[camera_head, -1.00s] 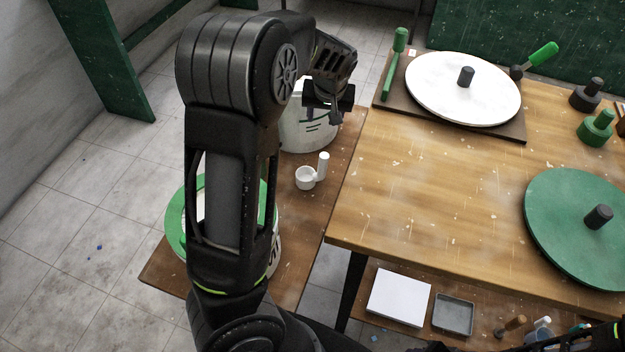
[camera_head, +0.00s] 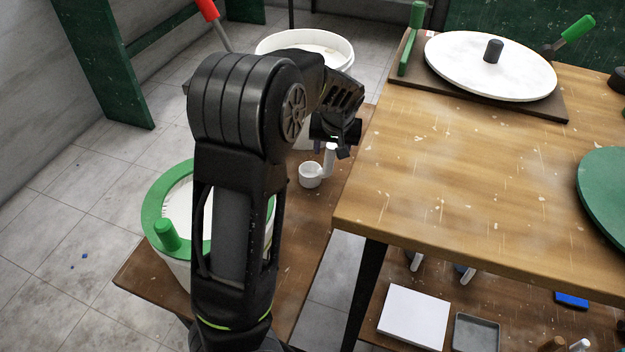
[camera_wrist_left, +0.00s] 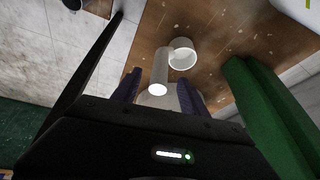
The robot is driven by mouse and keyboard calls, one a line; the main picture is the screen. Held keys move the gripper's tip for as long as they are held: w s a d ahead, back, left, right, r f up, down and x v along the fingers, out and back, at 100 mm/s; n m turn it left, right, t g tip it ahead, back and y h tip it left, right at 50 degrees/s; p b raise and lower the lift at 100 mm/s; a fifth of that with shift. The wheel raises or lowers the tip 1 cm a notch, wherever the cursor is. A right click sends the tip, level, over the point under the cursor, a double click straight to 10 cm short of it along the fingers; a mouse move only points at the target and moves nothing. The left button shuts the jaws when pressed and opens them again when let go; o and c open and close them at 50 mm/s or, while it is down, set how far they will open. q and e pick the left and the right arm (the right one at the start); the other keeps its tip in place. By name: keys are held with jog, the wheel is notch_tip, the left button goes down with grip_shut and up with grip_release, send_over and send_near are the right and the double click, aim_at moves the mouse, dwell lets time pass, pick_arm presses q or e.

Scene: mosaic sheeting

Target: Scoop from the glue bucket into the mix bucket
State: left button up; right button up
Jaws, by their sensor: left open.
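The white scoop stands on the low brown bench, its cup (camera_head: 310,175) to the left of its upright handle (camera_head: 330,160). My left gripper (camera_head: 337,143) is open just above the handle. In the left wrist view the handle (camera_wrist_left: 159,72) shows between the dark fingers of my left gripper (camera_wrist_left: 160,90), and the cup (camera_wrist_left: 182,53) lies beyond; contact cannot be told. A white bucket (camera_head: 345,50) with pale contents stands behind my arm. A green-rimmed bucket (camera_head: 152,205) stands at the front left, partly hidden by my arm. I cannot tell which is glue or mix. My right gripper is not in view.
The wooden table (camera_head: 450,170) is close to the right of my left gripper, with a white disc (camera_head: 470,75) and a green disc (camera_head: 605,190) on it. A red-handled tool (camera_head: 208,10) rises at the back left. The tabletop's middle is clear.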

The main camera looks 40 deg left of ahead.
aim_at(330, 159)
pick_arm(q)
jog(key=shift+b+x, duration=0.3)
jog(key=shift+x, duration=0.75)
jog(key=shift+w+f, duration=0.1)
jog(key=shift+f, duration=0.15)
jog(key=shift+b+x, duration=0.6)
jog(key=shift+x, duration=2)
jog(key=shift+w+a+r, duration=0.1)
jog(key=shift+c, duration=0.5)
grip_shut()
